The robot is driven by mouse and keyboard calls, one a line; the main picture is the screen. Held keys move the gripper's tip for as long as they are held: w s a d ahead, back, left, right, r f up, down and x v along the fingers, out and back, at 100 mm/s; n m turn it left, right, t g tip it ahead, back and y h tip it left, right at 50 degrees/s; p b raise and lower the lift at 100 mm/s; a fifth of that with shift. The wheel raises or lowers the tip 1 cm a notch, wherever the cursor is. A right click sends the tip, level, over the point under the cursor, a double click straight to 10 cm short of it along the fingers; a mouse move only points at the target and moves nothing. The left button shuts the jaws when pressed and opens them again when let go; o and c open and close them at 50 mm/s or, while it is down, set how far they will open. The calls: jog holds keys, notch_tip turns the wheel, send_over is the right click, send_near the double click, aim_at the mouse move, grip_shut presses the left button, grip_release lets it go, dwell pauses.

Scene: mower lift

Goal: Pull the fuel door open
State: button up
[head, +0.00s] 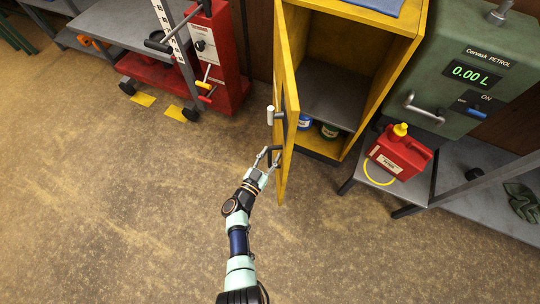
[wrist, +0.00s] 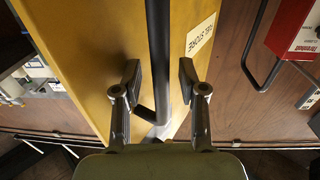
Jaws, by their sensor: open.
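The yellow fuel door (head: 286,72) stands swung out from the yellow cabinet (head: 408,62), whose inside and shelf show. In the wrist view the door (wrist: 90,50) bears a label reading "FUEL STORE" (wrist: 200,38). A black bar handle (wrist: 158,45) runs between my gripper's two fingers, with a visible gap to each side. My gripper (head: 268,156) is open around the handle at the door's outer face. A grey lever (head: 274,116) sits on the door farther up in the head view. The fingers also show in the wrist view (wrist: 159,82).
Cans (head: 329,131) sit low in the cabinet. A red lift (head: 228,60) stands at upper left. The floor left of the door is clear.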

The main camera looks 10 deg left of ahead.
jog(key=v, duration=0.7)
jog(key=shift+s, duration=0.25)
